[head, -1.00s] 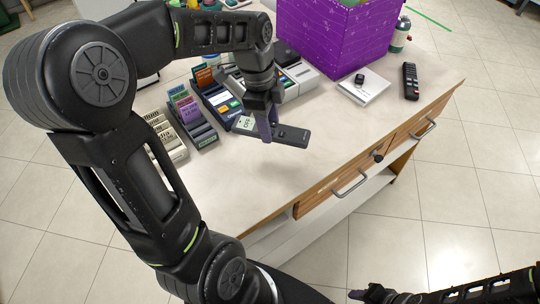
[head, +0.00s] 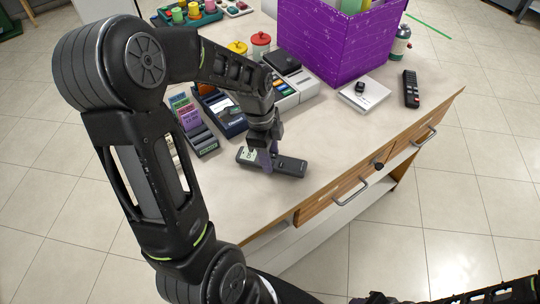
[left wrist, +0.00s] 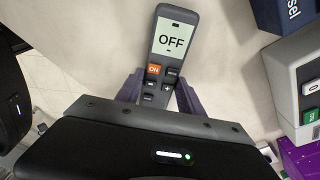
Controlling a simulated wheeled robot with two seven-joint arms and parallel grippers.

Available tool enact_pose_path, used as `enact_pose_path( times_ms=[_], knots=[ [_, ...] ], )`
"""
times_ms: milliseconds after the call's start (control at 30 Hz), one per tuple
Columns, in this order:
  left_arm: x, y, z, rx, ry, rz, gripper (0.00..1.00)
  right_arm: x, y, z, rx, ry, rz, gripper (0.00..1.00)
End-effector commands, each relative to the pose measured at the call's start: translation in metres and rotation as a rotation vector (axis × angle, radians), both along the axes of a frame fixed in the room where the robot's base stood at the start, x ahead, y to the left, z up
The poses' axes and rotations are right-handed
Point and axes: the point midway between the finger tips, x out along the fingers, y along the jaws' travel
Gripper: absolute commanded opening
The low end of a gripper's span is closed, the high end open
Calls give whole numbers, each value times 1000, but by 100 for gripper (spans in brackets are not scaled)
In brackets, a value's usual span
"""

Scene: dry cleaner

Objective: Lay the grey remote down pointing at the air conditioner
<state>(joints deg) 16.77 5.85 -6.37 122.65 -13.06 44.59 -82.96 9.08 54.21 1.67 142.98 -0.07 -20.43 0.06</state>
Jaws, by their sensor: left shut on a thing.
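The grey remote (head: 290,165) is long and dark grey, with a pale screen at its left end in the head view. In the left wrist view the remote (left wrist: 176,38) shows a screen reading OFF and an orange ON button. My left gripper (head: 268,160) is shut around its middle, one finger on each side. The remote lies flat, at or just above the counter; I cannot tell if it touches. Its screen end points left in the head view. My right gripper (head: 375,298) is at the bottom edge, mostly cut off. No air conditioner is in view.
On the counter (head: 335,135) stand card terminals (head: 292,85), a rack of labelled cards (head: 190,120), a purple box (head: 335,45), a white pad with a small black item (head: 362,95) and a black remote (head: 411,88). The counter right of the grey remote is clear.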

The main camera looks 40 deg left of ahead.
Motion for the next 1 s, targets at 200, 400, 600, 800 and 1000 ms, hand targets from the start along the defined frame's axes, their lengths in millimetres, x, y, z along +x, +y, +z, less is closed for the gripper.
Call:
enact_pose_path(
  times_ms=[200,400,600,800,1000],
  knots=[
    [0,0,-5,1,-2,-1,0,0,0,0,0,0,0,36],
    [0,0,-9,0,-1,-1,0,0,0,-3,0,0,0,36],
    [0,0,-8,0,-1,-1,59,0,0,-2,0,0,0,36],
    [0,0,-8,0,-1,0,67,0,0,-2,0,0,0,36],
    [0,0,-6,0,-1,-1,67,0,0,0,0,0,0,36]
  ],
)
